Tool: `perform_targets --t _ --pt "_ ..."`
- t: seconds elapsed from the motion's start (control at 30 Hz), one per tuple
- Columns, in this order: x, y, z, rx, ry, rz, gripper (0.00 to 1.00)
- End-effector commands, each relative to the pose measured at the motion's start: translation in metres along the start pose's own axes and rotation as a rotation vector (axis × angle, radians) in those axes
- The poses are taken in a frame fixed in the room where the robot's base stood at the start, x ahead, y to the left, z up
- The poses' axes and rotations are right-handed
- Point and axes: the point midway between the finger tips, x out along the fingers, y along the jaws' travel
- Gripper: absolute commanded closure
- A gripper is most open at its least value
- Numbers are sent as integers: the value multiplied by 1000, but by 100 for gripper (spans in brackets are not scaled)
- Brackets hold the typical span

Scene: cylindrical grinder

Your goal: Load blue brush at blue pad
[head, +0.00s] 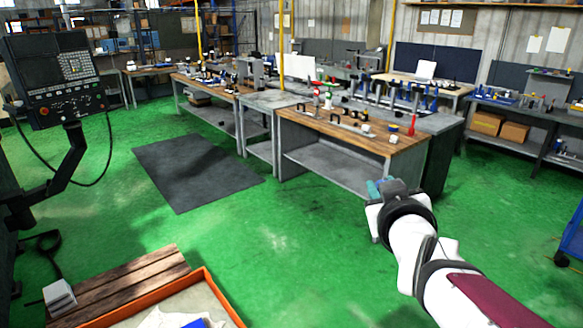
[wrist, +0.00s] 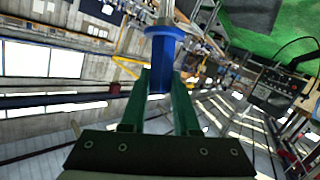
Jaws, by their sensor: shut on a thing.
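My gripper (head: 377,188) is raised above the green floor, right of the middle in the head view and in front of the wooden-topped bench. In the wrist view its two green fingers (wrist: 161,82) are closed on the blue brush (wrist: 161,52). The brush has a blue body with a wider blue collar and a pale shaft running out past the top edge. Its far end is out of that view. In the head view the brush is too small to tell from the fingers. I cannot make out a blue pad for certain in either view.
An orange-rimmed tray (head: 207,281) with white cloth and a blue piece (head: 194,323) is at the bottom. A wooden slatted board (head: 130,285) lies beside it. A bench (head: 355,143) with tools stands behind my gripper. A control panel (head: 62,75) is at left. Open floor lies between.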

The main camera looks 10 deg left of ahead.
Motion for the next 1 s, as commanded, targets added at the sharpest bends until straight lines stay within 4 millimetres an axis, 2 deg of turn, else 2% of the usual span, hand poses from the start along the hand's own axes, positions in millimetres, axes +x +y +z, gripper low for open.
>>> perform_targets --t 0.3,0.37,0.47,0.57,0.67,0.73,0.87,0.9,1.0 --pt "3 -5 0 0 1 -10 100" --pt "9 -15 2 0 1 -31 100" --pt "27 -46 5 3 3 -93 100" --pt "47 -93 12 6 6 -180 100" --pt "63 -148 22 10 8 -279 100" --pt "71 -192 32 13 7 -355 100" --pt "74 -279 56 19 1 -507 100" --pt "72 -306 64 20 -3 -554 100" --pt "62 -366 87 23 -14 -663 100"
